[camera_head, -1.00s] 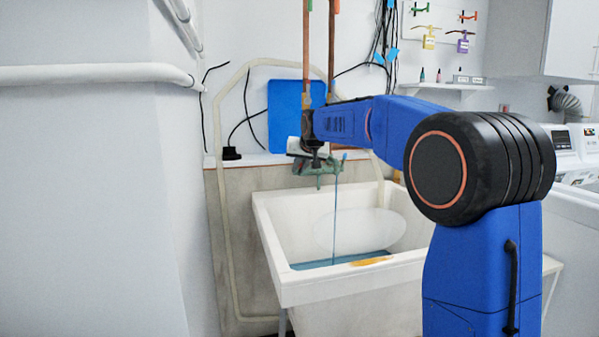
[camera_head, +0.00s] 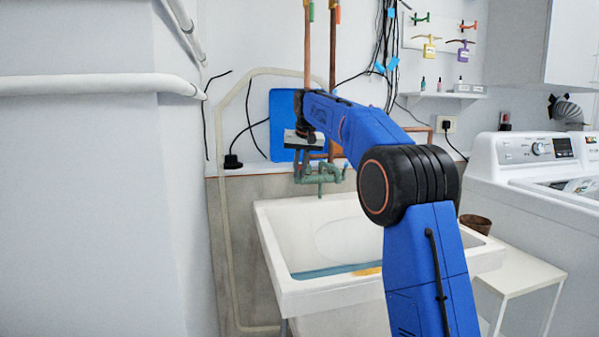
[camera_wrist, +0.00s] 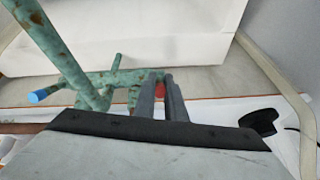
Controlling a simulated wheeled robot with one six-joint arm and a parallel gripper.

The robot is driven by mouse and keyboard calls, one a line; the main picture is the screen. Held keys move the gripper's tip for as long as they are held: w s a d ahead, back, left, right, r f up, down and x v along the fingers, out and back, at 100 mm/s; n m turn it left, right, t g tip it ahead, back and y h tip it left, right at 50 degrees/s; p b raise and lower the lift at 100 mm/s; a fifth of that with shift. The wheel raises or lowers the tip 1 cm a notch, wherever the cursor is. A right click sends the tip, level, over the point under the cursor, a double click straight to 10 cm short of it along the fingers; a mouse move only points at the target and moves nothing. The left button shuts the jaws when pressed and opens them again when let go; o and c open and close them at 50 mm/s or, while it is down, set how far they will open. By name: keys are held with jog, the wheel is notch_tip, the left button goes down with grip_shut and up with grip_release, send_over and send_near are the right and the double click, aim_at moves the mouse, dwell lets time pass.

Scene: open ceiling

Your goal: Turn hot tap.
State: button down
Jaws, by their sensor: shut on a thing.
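The green, corroded faucet (camera_head: 318,177) is on the wall above the white sink (camera_head: 272,250), and its pipes show in the wrist view (camera_wrist: 93,92). The red hot tap handle (camera_wrist: 160,89) is between the two grey fingers of my gripper (camera_wrist: 164,86), which is shut on it. In the head view the red handle is hidden and my wrist is at the left end of the faucet. The blue cold tap handle (camera_wrist: 38,97) is apart from my gripper, at the other end. No water stream shows under the spout.
Blue water (camera_head: 330,271) and an orange-yellow item (camera_head: 368,271) are at the sink's front. A blue panel (camera_head: 283,120) and copper pipes (camera_head: 332,60) are behind my wrist. A white washer (camera_head: 530,155) and small table (camera_head: 525,275) stand right.

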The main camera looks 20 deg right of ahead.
dwell(0.3)
jog(key=c, duration=1.8)
grip_release()
jog(key=v, duration=1.7)
jog(key=shift+r, duration=0.25)
